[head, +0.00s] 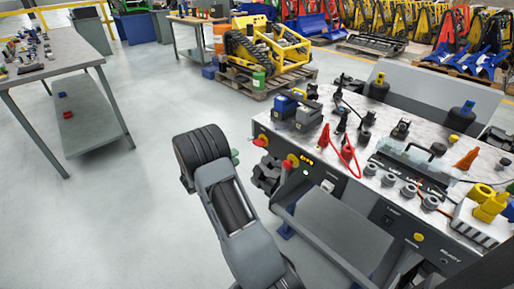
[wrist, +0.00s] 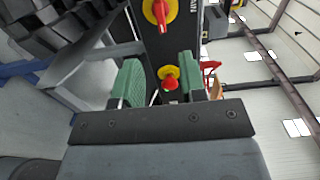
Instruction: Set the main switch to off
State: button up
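The main switch (wrist: 157,12), a red handle on a yellow disc, is at the top edge of the wrist view beside the letters MAIN. Its handle lies roughly along that picture's vertical. In the head view the switch (head: 291,162) is on the bench's front panel. In the head view my gripper (head: 235,156) is mostly hidden by the wrist, left of the panel.
The bench top (head: 378,205) carries clamps, red cables and black fittings. A grey shelf (head: 330,230) sticks out below the panel. A black part (head: 267,176) is near the switch. A grey table (head: 65,55) stands at left, with open floor between.

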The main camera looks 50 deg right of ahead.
aim_at(256, 145)
jog(key=d, duration=0.8)
jog(key=s+d, duration=0.1)
jog(key=d, duration=0.3)
jog(key=shift+d, duration=0.25)
grip_shut()
